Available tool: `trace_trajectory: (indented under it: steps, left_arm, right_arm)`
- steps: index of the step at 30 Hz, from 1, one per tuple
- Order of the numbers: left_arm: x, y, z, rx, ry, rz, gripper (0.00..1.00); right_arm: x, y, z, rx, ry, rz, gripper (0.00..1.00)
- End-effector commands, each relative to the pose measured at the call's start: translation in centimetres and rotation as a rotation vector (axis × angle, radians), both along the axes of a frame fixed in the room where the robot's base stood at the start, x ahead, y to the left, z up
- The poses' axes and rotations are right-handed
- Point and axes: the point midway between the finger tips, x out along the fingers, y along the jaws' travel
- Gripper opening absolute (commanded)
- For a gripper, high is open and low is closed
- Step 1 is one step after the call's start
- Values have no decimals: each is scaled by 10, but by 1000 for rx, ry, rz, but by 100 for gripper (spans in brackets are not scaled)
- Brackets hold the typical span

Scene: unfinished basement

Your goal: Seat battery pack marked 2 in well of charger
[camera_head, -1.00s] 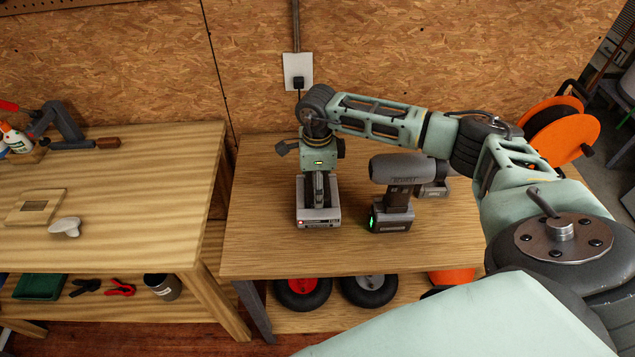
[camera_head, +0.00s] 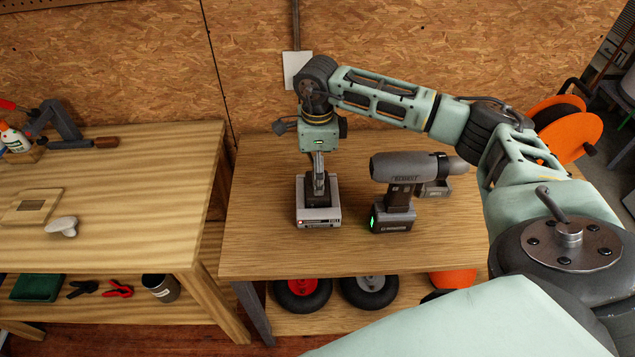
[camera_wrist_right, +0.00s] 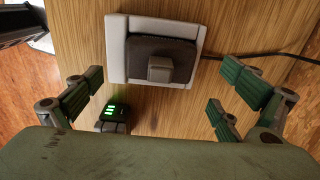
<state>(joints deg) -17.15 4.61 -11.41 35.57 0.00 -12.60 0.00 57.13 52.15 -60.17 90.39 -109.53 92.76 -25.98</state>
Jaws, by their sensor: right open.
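The pale grey charger (camera_head: 318,217) sits on the right-hand table, with a small red light on its front. A dark pack with a grey raised block (camera_wrist_right: 158,50) sits in the charger's top in the right wrist view, where the charger's pale rim (camera_wrist_right: 116,50) shows around it. No number is readable, and I cannot tell how deep the pack sits. My right gripper (camera_head: 319,185) is above the pack. In its wrist view the green-padded fingers (camera_wrist_right: 158,98) are spread wide and empty, apart from the pack. My left gripper is not in view.
A grey drill (camera_head: 405,172) stands right of the charger on a battery base with green lights (camera_wrist_right: 115,112). A grey boxy thing (camera_head: 436,188) is behind it. A cable (camera_wrist_right: 265,55) runs from the charger. The table front (camera_head: 270,255) is clear.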

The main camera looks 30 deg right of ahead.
Motion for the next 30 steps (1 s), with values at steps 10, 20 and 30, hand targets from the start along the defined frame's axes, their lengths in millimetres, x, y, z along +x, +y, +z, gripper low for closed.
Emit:
trace_trajectory:
  steps: [10,20,30]
  left_arm:
    - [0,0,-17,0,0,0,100]
    - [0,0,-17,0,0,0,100]
    - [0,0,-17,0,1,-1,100]
  right_arm:
    - [1,0,59,0,-1,0,96]
    - [0,0,67,0,1,0,96]
    - [0,0,67,1,1,0,96]
